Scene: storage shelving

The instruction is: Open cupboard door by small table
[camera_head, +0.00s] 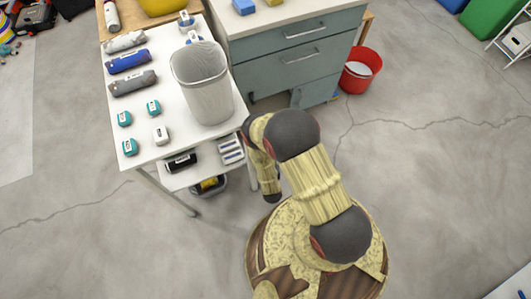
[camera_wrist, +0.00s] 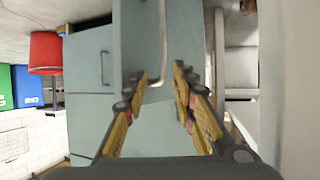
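The grey-green cabinet (camera_head: 290,69) stands against the right side of the small white table (camera_head: 178,60) in the head view. Two drawer fronts with bar handles face my arm; below them the front is partly hidden and I cannot tell how far any door stands open. In the wrist view a cabinet front (camera_wrist: 128,45) fills the middle, with a silver bar handle (camera_wrist: 162,45). My gripper (camera_wrist: 160,82) is open, its yellow-padded fingers on either side of the handle's lower end as pictured. I cannot tell whether they touch it. My arm hides the gripper in the head view.
A grey bin (camera_head: 207,85), rolled bottles and small teal items crowd the table. A red bucket (camera_head: 360,70) stands right of the cabinet and also shows in the wrist view (camera_wrist: 45,53). A green box (camera_head: 494,18) is farther right. The floor in front is clear.

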